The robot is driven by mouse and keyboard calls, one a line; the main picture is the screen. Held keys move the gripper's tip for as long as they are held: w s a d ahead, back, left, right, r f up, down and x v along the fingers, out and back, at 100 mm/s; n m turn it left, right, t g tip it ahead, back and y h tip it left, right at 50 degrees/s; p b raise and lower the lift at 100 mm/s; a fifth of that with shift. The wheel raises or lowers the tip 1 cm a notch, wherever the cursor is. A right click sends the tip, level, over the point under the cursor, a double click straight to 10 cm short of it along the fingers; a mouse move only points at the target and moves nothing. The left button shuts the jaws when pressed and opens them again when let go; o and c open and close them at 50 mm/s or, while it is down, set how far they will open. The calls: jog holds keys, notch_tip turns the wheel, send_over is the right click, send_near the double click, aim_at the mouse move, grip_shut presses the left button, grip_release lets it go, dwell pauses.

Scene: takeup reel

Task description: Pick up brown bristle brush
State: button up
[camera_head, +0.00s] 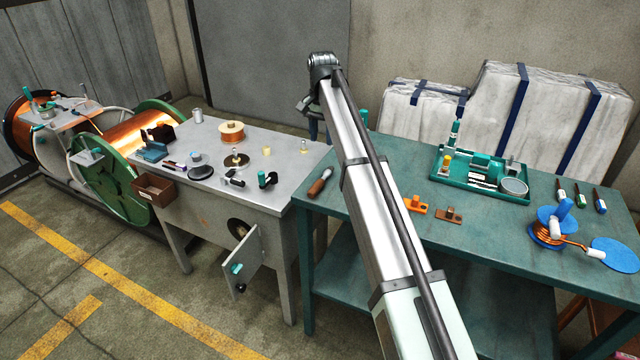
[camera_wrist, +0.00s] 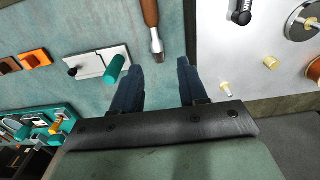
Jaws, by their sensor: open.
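A tool with a brown handle (camera_head: 318,186) and a pale metal end lies near the left edge of the teal table; it may be the brown bristle brush, but I cannot make out bristles. In the wrist view the brown handle (camera_wrist: 150,12) is at the top, its metal end pointing toward my gripper. My gripper (camera_wrist: 158,75) is open, with two dark blue fingers apart and nothing between them. The tool lies beyond the fingertips, untouched. In the head view my arm hides most of the gripper.
A white plate with a teal cylinder (camera_wrist: 114,70) lies beside the fingers. Orange (camera_head: 415,204) and brown (camera_head: 449,215) blocks and a teal tray (camera_head: 470,202) are on the teal table. The grey table (camera_head: 215,205) with spools stands left, across a narrow gap.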

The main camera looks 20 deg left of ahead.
send_over(324, 176)
jog(key=f, duration=0.8)
jog(key=shift+w+a+f, duration=0.15)
jog(key=shift+a, duration=0.05)
jog(key=shift+s+d+f, duration=0.1)
jog(key=shift+f, duration=1.2)
jog(key=shift+s+d+f, duration=0.1)
jog(key=shift+f, duration=1.2)
jog(key=shift+c, duration=0.3)
grip_shut()
